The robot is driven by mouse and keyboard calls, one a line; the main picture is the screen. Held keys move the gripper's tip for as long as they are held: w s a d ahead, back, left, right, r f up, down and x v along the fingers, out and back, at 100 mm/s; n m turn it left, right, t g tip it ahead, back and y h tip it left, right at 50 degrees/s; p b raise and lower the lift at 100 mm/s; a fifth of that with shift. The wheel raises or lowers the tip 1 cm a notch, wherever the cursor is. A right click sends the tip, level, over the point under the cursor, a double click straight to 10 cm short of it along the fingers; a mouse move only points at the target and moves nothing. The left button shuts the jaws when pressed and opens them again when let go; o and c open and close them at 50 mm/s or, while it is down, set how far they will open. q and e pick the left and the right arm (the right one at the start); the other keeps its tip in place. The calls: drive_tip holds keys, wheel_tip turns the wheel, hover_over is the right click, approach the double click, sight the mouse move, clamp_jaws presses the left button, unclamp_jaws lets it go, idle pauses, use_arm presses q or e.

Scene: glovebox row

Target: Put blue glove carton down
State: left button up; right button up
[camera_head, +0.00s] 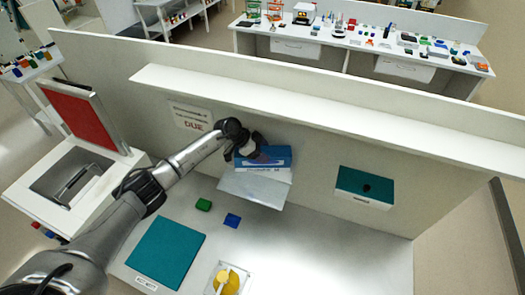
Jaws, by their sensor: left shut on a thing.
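My left arm reaches in from the left across the bench. My left gripper (255,150) is at the back panel, shut on the blue glove carton (277,155). The carton is blue with a pale front bearing some print. Part of it is hidden behind the gripper. A pale grey slanted surface (250,188) shows just below and in front of the carton. I cannot tell whether the carton touches it. My right gripper is not in view.
A teal-topped white box (364,187) with a dark opening is at the back right. A shelf (330,105) overhangs behind. The bench's right front is clear.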

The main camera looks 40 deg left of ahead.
use_arm(q)
drive_tip(key=o, duration=1.3)
drive_tip(key=shift+s+f, duration=0.1)
drive_tip(key=shift+f, duration=0.1)
drive_tip(key=shift+a+r, duration=0.1)
drive_tip(key=shift+a, duration=0.05)
